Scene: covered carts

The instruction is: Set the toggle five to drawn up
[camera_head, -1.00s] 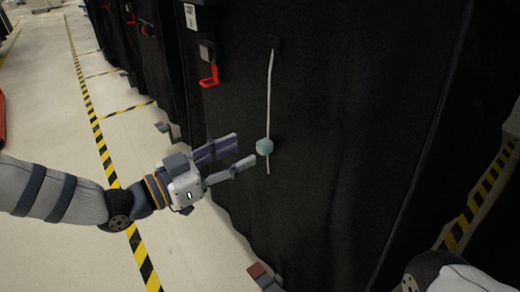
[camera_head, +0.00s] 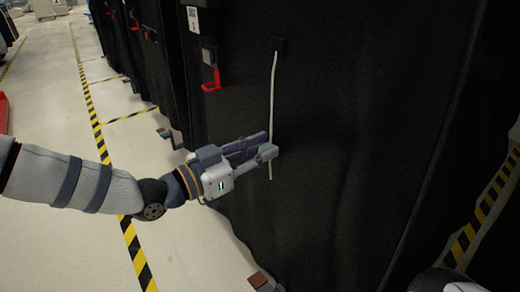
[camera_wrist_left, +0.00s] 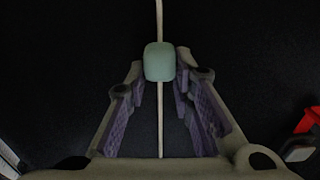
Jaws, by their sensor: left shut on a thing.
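The toggle (camera_wrist_left: 159,62) is a small pale green block threaded on a thin white cord (camera_head: 273,92) that hangs down the black cover (camera_head: 345,130). It sits on the low part of the cord, with a short tail below it. My left gripper (camera_head: 262,149) is shut on the toggle. In the left wrist view, the purple-padded fingers (camera_wrist_left: 159,88) have their tips at either side of it. In the head view the fingers partly hide the toggle. My right gripper is out of view.
A white label card (camera_head: 193,18) and a red hook (camera_head: 211,82) are on the cover's left side. More covered carts (camera_head: 125,40) stand behind to the left. The pale floor (camera_head: 110,185) with yellow-black tape is open at left.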

